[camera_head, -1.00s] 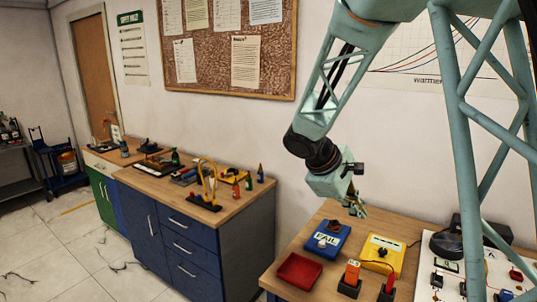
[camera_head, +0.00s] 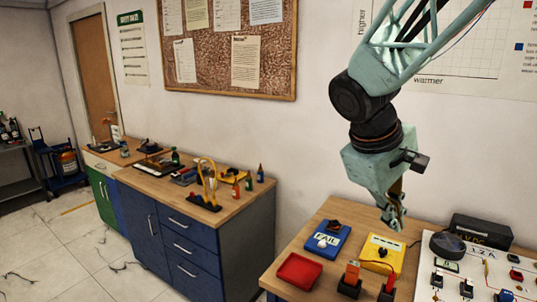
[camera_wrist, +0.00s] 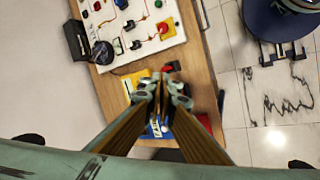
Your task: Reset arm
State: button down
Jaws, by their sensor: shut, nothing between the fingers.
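My gripper (camera_head: 396,222) hangs down above the wooden table on the right, over the yellow box and in front of the white wall. Its fingers are shut and hold nothing. In the wrist view my gripper (camera_wrist: 160,82) points down at the tabletop, with its fingertips close together and partly hiding the yellow and blue boxes below. My arm comes down from the top right of the head view.
The right table (camera_head: 318,218) bears a blue FAIL box (camera_head: 327,241), a yellow box (camera_head: 381,253), a red tray (camera_head: 299,270), orange and red probes in black holders, and a white circuit board (camera_wrist: 138,38). A blue cabinet (camera_head: 245,235) stands left. Floor between is clear.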

jog(key=s+a+r+m+y, duration=0.1)
jog(key=s+a+m, duration=0.1)
jog(key=s, duration=0.7)
jog(key=s+a+r+m+t+y, duration=0.1)
jog(key=s+a+m+y, duration=0.1)
jog(key=s, duration=0.7)
jog(key=s+a+r+m+y, duration=0.1)
jog(key=s+a+m, duration=0.1)
jog(key=s, duration=0.7)
jog(key=shift+s+a+r+t+y, duration=0.15)
jog(key=shift+a+r+t+y, duration=0.2)
jog(key=shift+a, duration=0.45)
